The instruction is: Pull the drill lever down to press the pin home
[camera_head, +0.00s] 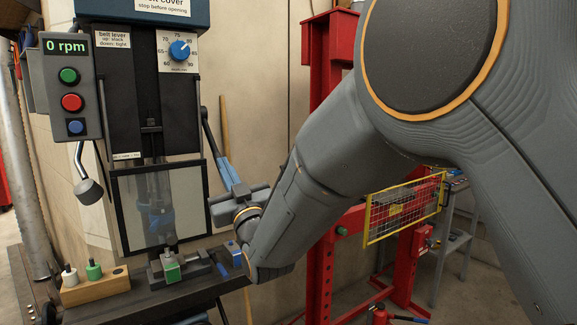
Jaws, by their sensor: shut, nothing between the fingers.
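The drill press (130,110) stands at the left, its display reading 0 rpm. A dark slanted lever (209,132) shows at its right side, apparently the drill lever; its lower end meets or passes behind my fingers. My gripper (223,163) is shut and empty, fingers pointing up at the lever's lower end. I cannot tell whether they touch it. A green block (172,272) with a dark pin-like top (168,253) sits in the vise (198,263) under the drill. How deep the pin sits is unclear.
A clear guard (150,210) covers the drill's front. A wooden holder (97,288) with white and green pieces is at the left of the bench. A bent lever with a dark knob (88,191) hangs at the left. A red frame (322,150) and yellow mesh panel (405,208) stand behind my arm.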

